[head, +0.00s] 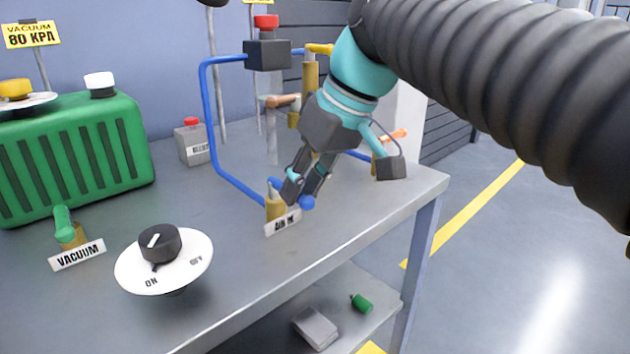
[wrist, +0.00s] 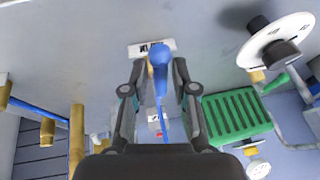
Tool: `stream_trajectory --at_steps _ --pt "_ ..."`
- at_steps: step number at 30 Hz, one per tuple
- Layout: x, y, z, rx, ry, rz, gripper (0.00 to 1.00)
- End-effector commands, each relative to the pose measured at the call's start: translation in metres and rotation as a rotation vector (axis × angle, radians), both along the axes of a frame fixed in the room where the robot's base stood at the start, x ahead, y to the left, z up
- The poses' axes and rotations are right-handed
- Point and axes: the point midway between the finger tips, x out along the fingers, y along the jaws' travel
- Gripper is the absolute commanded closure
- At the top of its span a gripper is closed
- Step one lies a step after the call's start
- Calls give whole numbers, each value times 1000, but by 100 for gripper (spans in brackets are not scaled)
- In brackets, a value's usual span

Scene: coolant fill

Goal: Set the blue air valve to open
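The blue air valve has a brass body (head: 276,207) and stands near the bench's right front edge, behind a white "AIR IN" label (head: 283,222). Its blue handle (head: 307,203) shows at my fingertips in the head view. My gripper (head: 299,190) points down at the valve. In the wrist view the blue handle (wrist: 159,56) lies between the two spread fingers, with a visible gap on each side. The fingers partly hide the handle in the head view, so its exact angle is hard to tell.
Blue pipe (head: 213,120) rises behind the valve to a dark box with a red button (head: 267,54). Brass fittings stand close behind my gripper. A green machine (head: 72,155) and an ON/OFF dial (head: 190,262) are at left. Bare bench lies in front of the valve.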

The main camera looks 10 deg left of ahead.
Motion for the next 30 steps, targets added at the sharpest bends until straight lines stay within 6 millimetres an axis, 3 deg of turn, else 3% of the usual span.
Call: stream_trajectory --at_steps 14,30 --pt "0 -4 9 0 0 -2 56" --pt "-5 -43 94 0 -1 -1 56"
